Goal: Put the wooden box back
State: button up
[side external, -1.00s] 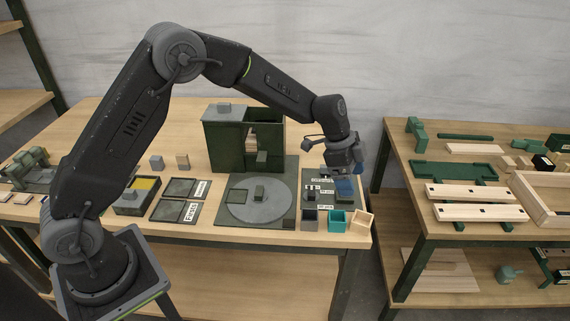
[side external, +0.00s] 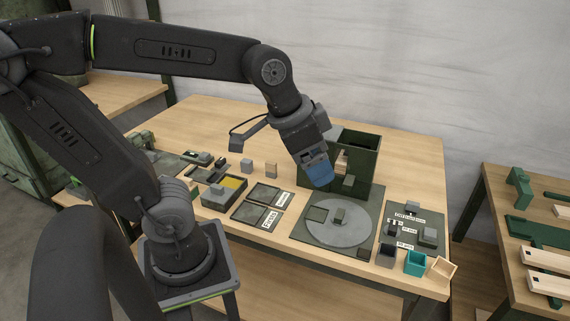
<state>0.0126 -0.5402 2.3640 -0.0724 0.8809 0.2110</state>
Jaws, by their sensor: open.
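The wooden box (side external: 442,269) is small, pale and open-topped. It sits tilted-looking at the front right corner of the table, to the right of a teal box (side external: 416,263) and a dark grey box (side external: 387,256). My gripper (side external: 320,180), with blue fingers, is open in front of the dark green cabinet (side external: 367,158), above the far side of the round grey turntable (side external: 335,230). It is well to the left of the wooden box and apart from it. I see nothing held between the fingers, though the gap between them is hard to make out.
A dark panel (side external: 412,246) with white labels and a grey block (side external: 428,235) lies behind the small boxes. Left of the turntable are flat dark plates (side external: 270,194) and a tray (side external: 222,193) with yellow inside. A second table (side external: 540,260) with wooden parts stands right, across a gap.

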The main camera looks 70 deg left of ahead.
jog(key=s, duration=0.1)
jog(key=s+a+n, duration=0.1)
jog(key=s, duration=0.1)
jog(key=s+f+n, duration=0.1)
jog(key=shift+s+a+f+t+y, duration=0.1)
jog(key=shift+s+a+t+y, duration=0.05)
jog(key=shift+s+t+y, duration=0.15)
